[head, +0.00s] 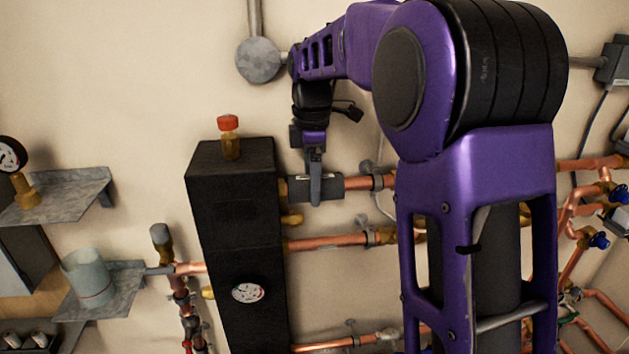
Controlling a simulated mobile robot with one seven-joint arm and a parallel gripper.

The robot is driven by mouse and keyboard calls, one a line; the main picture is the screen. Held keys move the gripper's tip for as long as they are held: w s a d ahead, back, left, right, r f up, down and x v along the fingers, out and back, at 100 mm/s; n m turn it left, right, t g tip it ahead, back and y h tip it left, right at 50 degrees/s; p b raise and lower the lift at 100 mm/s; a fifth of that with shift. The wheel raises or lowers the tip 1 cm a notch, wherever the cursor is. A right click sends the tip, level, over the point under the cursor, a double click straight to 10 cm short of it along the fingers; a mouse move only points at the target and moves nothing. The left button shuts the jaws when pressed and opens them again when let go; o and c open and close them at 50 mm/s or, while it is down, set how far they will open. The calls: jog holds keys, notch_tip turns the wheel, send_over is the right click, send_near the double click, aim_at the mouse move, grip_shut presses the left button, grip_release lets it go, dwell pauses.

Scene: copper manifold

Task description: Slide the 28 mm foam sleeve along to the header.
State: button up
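The dark grey foam sleeve (331,187) sits around the upper copper pipe, just right of the black header (232,255). A brass fitting (283,188) shows in the short space between the sleeve's left end and the header. My gripper (315,190) reaches down from above at the sleeve's middle. One finger lies across the front of the sleeve. The other finger is hidden, so I cannot tell whether they are closed on it.
Bare copper pipe (357,183) and a pipe clamp (376,181) lie right of the sleeve. A second copper pipe (330,241) runs below. A red-capped valve (229,135) stands on the header's top. My purple arm covers much of the right side.

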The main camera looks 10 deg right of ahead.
jog(key=shift+o, duration=0.7)
jog(key=shift+r, duration=0.15)
